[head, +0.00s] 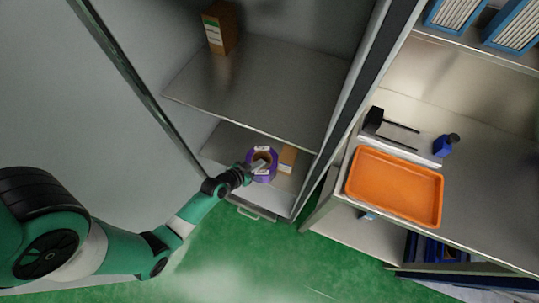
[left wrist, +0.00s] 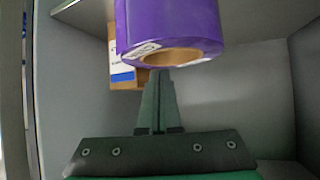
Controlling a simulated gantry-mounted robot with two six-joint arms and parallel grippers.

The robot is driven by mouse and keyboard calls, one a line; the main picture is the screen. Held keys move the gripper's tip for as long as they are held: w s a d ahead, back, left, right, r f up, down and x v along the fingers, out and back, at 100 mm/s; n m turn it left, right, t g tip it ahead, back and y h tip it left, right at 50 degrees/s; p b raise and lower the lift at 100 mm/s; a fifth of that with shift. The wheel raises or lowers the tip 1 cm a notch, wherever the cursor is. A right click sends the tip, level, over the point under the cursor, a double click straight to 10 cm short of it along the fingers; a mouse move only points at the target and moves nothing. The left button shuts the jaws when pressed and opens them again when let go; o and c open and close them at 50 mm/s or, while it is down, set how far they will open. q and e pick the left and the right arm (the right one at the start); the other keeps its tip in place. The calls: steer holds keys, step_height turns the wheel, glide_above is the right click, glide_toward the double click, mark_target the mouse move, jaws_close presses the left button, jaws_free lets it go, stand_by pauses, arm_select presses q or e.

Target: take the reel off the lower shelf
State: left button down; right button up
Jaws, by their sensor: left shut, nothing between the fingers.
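The purple reel (head: 262,164) with a brown core is at the lower shelf (head: 225,147) of the open cabinet in the head view. In the left wrist view the reel (left wrist: 170,28) fills the top middle, its core opening facing down toward the fingers. My left gripper (head: 254,170) reaches in at the reel from the left. Its fingers (left wrist: 158,84) are shut together with nothing between them, their tips close under the core. Whether they touch the reel I cannot tell. My right gripper is not in view.
A small cardboard box (head: 288,157) stands right beside the reel; it also shows behind it in the left wrist view (left wrist: 124,74). Another box (head: 219,27) stands on the upper shelf (head: 262,85). An orange tray (head: 395,186) lies on the bench at right. Cabinet walls flank the shelf.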

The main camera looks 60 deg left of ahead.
mark_target(273, 154)
arm_select(q)
steer(key=w, duration=0.1)
steer(key=w+a+b, duration=0.1)
steer(key=w, duration=0.1)
steer(key=w+a+f, duration=0.1)
steer(key=w, duration=0.1)
steer(key=shift+w, duration=0.25)
steer(key=shift+f+b, duration=0.3)
steer(key=shift+b, duration=0.25)
steer(key=shift+s+f, duration=0.15)
